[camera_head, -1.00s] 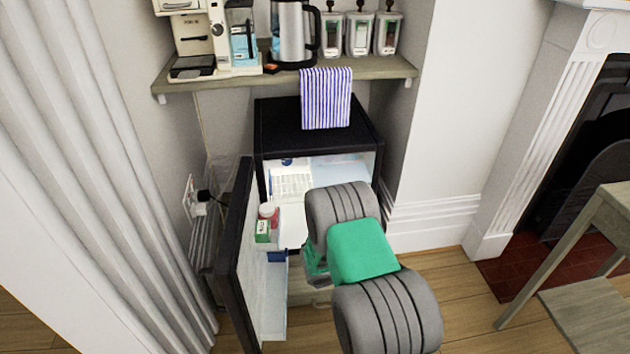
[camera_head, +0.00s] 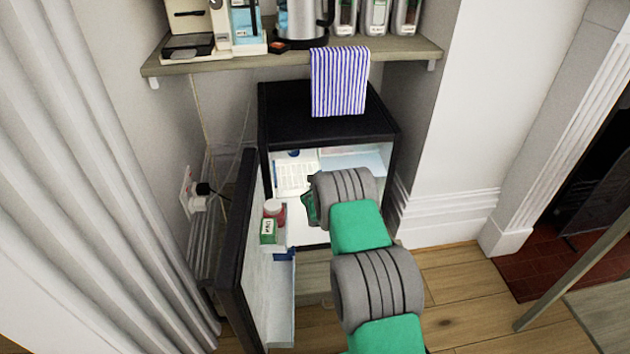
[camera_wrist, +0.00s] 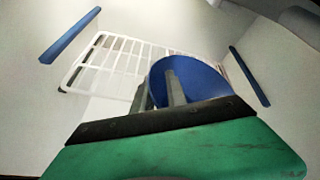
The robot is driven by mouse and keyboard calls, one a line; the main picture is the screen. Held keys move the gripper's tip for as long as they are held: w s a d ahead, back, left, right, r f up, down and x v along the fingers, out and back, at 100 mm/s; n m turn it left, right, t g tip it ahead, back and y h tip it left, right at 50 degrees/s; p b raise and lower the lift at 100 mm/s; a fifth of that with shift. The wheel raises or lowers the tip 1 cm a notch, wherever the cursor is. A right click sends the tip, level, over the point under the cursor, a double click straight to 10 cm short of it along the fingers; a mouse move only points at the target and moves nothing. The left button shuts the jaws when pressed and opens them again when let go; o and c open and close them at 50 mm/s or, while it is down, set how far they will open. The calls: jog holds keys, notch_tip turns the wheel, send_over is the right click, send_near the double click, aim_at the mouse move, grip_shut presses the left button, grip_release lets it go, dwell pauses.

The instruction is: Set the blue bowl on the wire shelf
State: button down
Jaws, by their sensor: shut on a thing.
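The blue bowl (camera_wrist: 206,78) shows in the wrist view just beyond my fingers. My gripper (camera_wrist: 160,84) is shut on it, near its left side. The white wire shelf (camera_wrist: 112,62) lies behind and left of the bowl inside the small black fridge (camera_head: 325,112). In the head view the wire shelf (camera_head: 294,178) shows in the fridge's upper left, and my arm reaches into the opening. The arm hides my fingers and most of the bowl there. I cannot tell whether the bowl touches the shelf.
The fridge door (camera_head: 243,260) stands open at the left, with a small jar (camera_head: 274,211) and a green-white box (camera_head: 268,231) in its rack. Blue strips (camera_wrist: 70,36) line the inner walls. A striped towel (camera_head: 339,82) hangs over the fridge top.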

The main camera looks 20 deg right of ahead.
jog(key=w, duration=0.1)
jog(key=w+d+b, duration=0.1)
jog(key=w, duration=0.1)
jog(key=w+b, duration=0.1)
jog(key=w, duration=0.1)
jog(key=shift+d+f, duration=0.2)
jog(key=shift+f, duration=0.05)
jog(key=shift+r, duration=0.25)
jog(key=shift+f+b, duration=0.1)
jog(key=shift+b, duration=0.2)
jog(key=c, duration=1.3)
grip_release()
jog(key=shift+s, duration=0.1)
